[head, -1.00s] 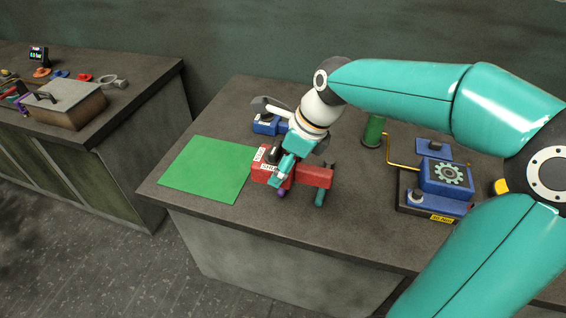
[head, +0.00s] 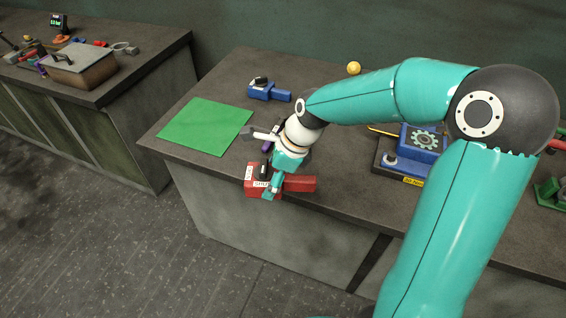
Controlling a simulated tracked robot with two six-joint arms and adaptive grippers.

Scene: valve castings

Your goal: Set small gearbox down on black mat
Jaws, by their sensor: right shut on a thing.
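My right gripper (head: 272,188) is shut on a red unit with a black knob and white labels, which I take to be the small gearbox (head: 252,186). Its red bar sticks out to the right. The gripper's fingers partly cover it. It appears at the table's front edge; whether it touches anything below cannot be told. I see no black mat in this view. A green mat (head: 205,125) lies flat and empty on the table's left part, behind and to the left of the gearbox. My left gripper is not in view.
A blue unit with a black knob (head: 262,90) lies behind the green mat's right corner. A blue machine with a gear emblem (head: 424,140) stands on the right, partly behind my arm. A second bench (head: 150,55) with a lidded box (head: 82,72) is at the left.

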